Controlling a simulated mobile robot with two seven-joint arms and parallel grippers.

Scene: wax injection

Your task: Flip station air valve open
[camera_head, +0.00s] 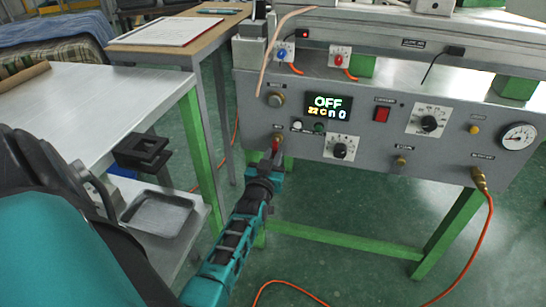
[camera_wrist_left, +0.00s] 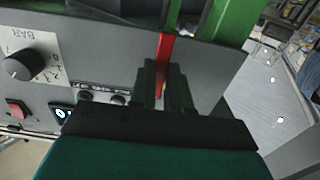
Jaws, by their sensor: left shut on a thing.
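The station's air valve has a red lever (camera_head: 276,146) at the lower left of the grey control panel (camera_head: 375,165). My left gripper (camera_head: 277,158) reaches up to it from below, and its fingers are shut on the red lever. In the left wrist view the red lever (camera_wrist_left: 164,48) stands up between the fingers (camera_wrist_left: 164,78), and its lower part is partly hidden by them. The panel display (camera_head: 328,107) reads OFF in its top line. My right gripper is not in view.
A red switch (camera_head: 382,114) and pressure gauge (camera_head: 518,137) are farther right. A white-topped table (camera_head: 95,105) stands left; an orange hose (camera_head: 487,225) hangs right.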

